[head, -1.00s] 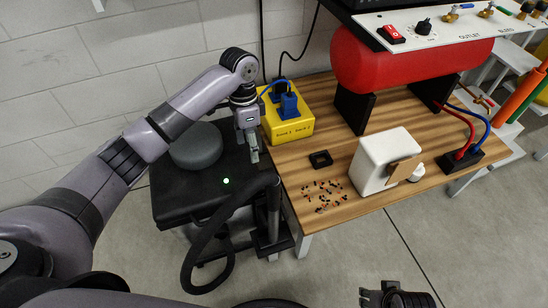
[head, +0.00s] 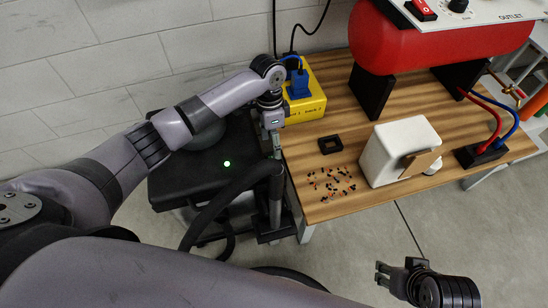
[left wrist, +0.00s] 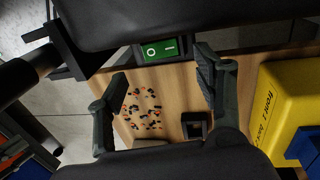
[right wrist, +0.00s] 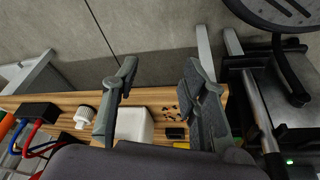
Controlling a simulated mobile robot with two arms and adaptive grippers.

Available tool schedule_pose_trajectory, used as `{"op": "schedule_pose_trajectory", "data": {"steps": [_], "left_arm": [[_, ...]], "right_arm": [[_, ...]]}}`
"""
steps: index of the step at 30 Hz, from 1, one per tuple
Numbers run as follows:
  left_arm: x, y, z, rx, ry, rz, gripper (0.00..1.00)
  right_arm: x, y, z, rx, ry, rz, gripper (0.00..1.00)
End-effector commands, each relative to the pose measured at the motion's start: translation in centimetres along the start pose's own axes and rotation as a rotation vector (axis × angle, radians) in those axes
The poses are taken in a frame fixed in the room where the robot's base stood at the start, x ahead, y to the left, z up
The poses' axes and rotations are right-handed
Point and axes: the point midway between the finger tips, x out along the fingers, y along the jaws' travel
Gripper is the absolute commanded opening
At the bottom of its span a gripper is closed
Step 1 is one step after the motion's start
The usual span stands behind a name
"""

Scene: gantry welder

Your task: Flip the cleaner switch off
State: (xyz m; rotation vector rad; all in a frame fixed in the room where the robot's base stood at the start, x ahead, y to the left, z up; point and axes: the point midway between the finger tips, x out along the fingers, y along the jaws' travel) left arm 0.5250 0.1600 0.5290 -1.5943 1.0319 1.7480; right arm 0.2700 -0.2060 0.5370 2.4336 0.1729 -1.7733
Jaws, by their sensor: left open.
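The cleaner (head: 185,178) is a black box with a hose, a grey round lid and a green light (head: 227,163) on top, left of the table. Its switch (left wrist: 168,50) is a green rocker marked O and I, seen in the left wrist view; the head view does not show it. My left gripper (head: 277,150) is at the cleaner's right side, beside the table edge, pointing down. In the left wrist view its open fingers (left wrist: 162,68) stand either side of the switch, apart from it. My right gripper (head: 386,272) is open and empty, low in front of the table (head: 330,205).
The yellow box (head: 305,105) with blue plugs stands close to my left gripper. A small black frame (head: 331,145), scattered small parts (head: 330,185), a white block (head: 397,150) and a red tank (head: 410,45) are on the table. The floor in front is clear.

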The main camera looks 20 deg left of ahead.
Motion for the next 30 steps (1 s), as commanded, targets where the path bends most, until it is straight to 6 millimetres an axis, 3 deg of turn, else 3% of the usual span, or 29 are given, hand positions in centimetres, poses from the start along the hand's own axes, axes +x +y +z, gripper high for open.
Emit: {"op": "schedule_pose_trajectory", "data": {"steps": [3,10,22,30], "left_arm": [[2.8,0.0,0.1,-0.001,-0.003,0.001,0.62],[5.6,0.0,0.0,0.001,0.0,0.0,0.62],[6.2,0.0,0.0,0.001,0.001,-0.001,0.62],[6.2,0.0,0.0,0.001,0.0,-0.001,0.44]], "right_arm": [[0.8,0.0,0.3,0.0,0.001,0.001,0.4],[1.6,-0.2,-0.9,-0.002,0.06,-0.002,0.4],[1.6,-0.2,-1.5,-0.003,0.085,-0.003,0.4],[1.6,-0.2,-1.5,-0.003,0.084,-0.003,0.4]]}}
